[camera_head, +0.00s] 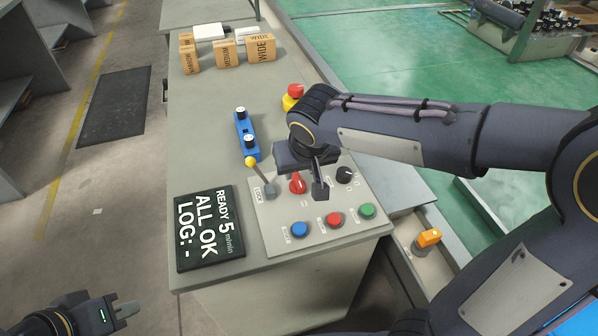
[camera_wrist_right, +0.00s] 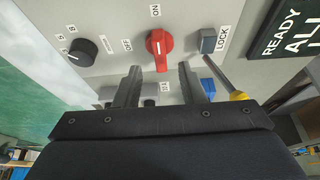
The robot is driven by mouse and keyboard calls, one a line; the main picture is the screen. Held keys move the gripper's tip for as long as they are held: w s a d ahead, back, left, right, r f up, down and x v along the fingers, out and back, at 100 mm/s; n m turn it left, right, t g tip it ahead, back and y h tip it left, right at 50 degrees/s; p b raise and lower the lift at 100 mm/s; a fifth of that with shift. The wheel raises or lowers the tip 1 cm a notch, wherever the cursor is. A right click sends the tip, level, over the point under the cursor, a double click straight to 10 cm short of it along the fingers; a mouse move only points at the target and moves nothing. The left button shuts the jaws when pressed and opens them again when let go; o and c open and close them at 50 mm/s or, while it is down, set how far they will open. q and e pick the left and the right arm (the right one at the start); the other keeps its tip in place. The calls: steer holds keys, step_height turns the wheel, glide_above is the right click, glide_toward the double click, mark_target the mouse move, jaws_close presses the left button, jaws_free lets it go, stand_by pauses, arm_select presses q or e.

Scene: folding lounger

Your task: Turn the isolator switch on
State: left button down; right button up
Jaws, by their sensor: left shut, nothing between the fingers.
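The red isolator switch (camera_wrist_right: 160,45) is a rotary knob on the grey control panel (camera_head: 267,232), with ON and OFF labels beside it. Its grip bar runs roughly up and down in the right wrist view, with one end towards ON. In the head view the red knob (camera_head: 297,184) shows beside my right gripper (camera_head: 314,182). In the right wrist view my right gripper (camera_wrist_right: 160,78) is open and empty, its fingertips just short of the knob and either side of its line. My left gripper (camera_head: 124,311) is shut and empty at the lower left, away from the panel.
A yellow-tipped lever (camera_head: 251,162) rises left of the knob. A black dial (camera_head: 344,174) is to its right. Blue (camera_head: 299,229), red (camera_head: 334,219) and green (camera_head: 367,210) buttons line the front. A display (camera_head: 208,228) lies left; a red emergency button (camera_head: 295,90) stands behind.

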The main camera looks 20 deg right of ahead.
steer(key=shift+v, duration=1.7)
steer(key=s+d+r+m+y+p, duration=0.1)
steer(key=s+d+r+y+p, duration=0.1)
steer(key=s, duration=0.7)
steer(key=s+d+r+m+t+y+p, duration=0.1)
steer(key=s+d+r+p, duration=0.1)
steer(key=s+d+p, duration=0.3)
steer(key=s+p, duration=0.2)
steer(key=s, duration=0.2)
steer(key=shift+s+d+r+y, duration=0.2)
steer(key=shift+s+r+y, duration=0.05)
steer(key=shift+r+y, duration=0.15)
